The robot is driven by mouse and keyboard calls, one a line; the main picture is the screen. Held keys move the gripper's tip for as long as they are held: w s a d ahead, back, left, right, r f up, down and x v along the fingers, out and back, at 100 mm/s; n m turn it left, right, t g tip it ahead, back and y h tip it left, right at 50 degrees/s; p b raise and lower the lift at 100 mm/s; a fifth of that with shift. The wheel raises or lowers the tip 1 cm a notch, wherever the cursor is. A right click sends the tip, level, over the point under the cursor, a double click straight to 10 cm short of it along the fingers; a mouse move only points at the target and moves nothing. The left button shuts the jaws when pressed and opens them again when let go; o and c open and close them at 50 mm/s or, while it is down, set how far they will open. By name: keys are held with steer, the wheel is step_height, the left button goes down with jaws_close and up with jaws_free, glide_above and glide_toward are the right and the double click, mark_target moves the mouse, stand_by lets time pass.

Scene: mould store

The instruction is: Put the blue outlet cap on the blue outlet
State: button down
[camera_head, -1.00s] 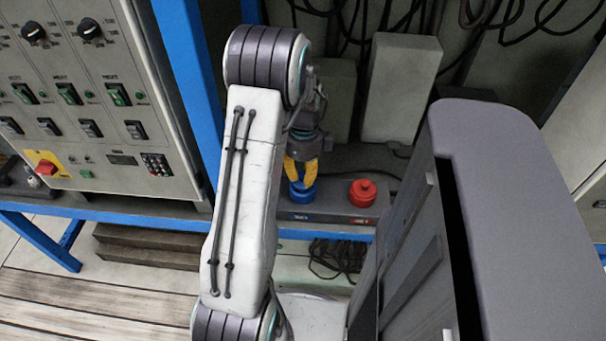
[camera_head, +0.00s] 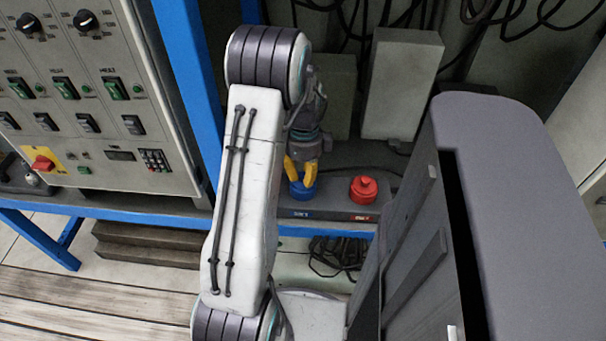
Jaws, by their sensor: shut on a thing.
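My gripper (camera_head: 302,178), with yellow fingers, points down at the back of the blue-framed bench. It is shut on the blue outlet cap (camera_head: 303,193), which shows as a blue round shape at the fingertips. The cap is directly at the place above the left, blue label of the dark outlet block (camera_head: 334,214). The blue outlet cannot be told apart from the cap at this size. I cannot tell whether the cap is seated on it or just above it.
A red capped outlet (camera_head: 363,190) stands close to the right of my gripper on the same block. A control panel (camera_head: 90,90) and blue post (camera_head: 190,80) stand at left. A pale box (camera_head: 402,85) stands behind. Dark cables (camera_head: 335,255) hang below.

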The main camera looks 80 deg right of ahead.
stand_by(0.3)
steer(key=c, duration=0.6)
jaws_free()
steer(key=shift+r, duration=0.1)
steer(key=shift+r+p, duration=2.95)
steer(key=shift+r, duration=0.75)
steer(key=shift+n, duration=0.3)
